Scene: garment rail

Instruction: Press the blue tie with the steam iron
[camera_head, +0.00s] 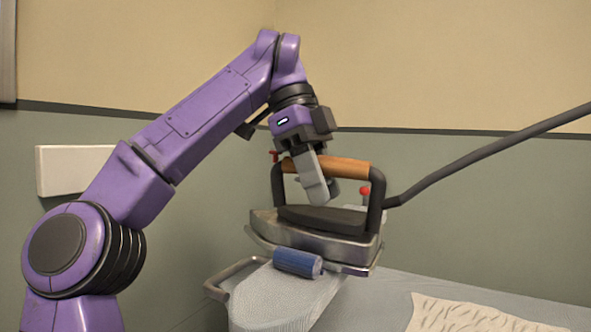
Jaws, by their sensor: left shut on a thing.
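The steam iron (318,236) has a silver body, a black frame and a wooden handle (340,167). My left gripper (318,185) reaches down from above and is shut on the handle. The iron is at the left end of the ironing board, its sole roughly level; I cannot tell whether it touches anything beneath. A small blue roll (297,262), perhaps the blue tie rolled up, lies on the board's end just in front of the iron. No flat blue tie shows. My right gripper is not in view.
The grey ironing board (385,290) extends to the lower right, with a patterned cream cloth (458,314) on it. A metal rail (228,276) juts from its left end. A dark cord (490,150) runs from the iron to the upper right. Walls stand close behind.

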